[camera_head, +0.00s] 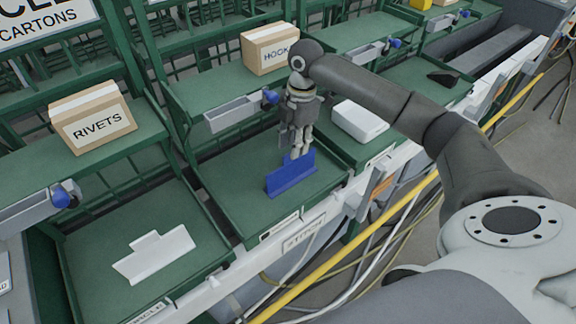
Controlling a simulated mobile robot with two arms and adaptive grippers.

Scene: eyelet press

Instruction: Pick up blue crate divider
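The blue crate divider (291,179) stands upright in the green tray (232,202) at the middle of the lower row, its raised tab pointing up. My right gripper (298,155) points down from above, with its fingertips at the divider's tab. The fingers look close together and overlap the top of the tab in the picture. I cannot tell if they grip it. The divider seems to rest in the tray. My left gripper is not in view.
A white divider (155,254) lies in the tray to the left. A white box (359,121) sits in the tray to the right. Cardboard boxes marked RIVETS (93,118) and HOOK (270,48) stand on the upper shelf. A yellow rail (345,241) runs along the front.

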